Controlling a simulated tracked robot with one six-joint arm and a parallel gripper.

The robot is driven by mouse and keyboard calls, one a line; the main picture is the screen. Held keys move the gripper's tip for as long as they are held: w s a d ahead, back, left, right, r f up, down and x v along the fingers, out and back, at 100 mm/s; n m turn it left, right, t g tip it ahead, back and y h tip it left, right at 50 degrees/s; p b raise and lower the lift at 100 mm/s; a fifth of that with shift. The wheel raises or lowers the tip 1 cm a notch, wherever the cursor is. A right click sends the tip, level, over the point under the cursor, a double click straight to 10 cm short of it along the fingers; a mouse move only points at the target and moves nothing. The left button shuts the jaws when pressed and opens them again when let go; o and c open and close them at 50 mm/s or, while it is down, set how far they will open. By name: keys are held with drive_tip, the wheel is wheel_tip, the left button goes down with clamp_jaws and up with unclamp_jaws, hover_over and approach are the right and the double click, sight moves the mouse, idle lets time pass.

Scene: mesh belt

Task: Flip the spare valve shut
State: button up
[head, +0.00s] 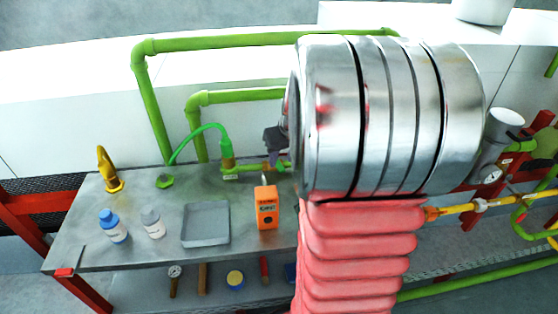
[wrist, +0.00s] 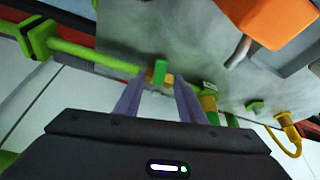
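In the wrist view a small valve with a green lever (wrist: 160,71) and an orange-yellow body (wrist: 167,79) sits on a green pipe (wrist: 95,59). It lies between and just beyond my fingertips. My gripper (wrist: 158,86) is open, a finger on each side of the valve, with no clear contact. In the head view my gripper (head: 275,143) is at the back of the bench, over the right end of the green fitting (head: 245,170); it partly hides the valve. Small labels are by the fittings, too blurred to read, so I cannot confirm which is the spare valve.
An orange box (head: 267,208) stands close in front, with a grey tray (head: 206,240) to its left. Two bottles and a yellow tap (head: 113,183) stand farther left. A green hose (head: 193,136) arches behind. My arm hides the bench's right side.

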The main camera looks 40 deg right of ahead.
drive_tip(key=shift+x, duration=1.35)
clamp_jaws()
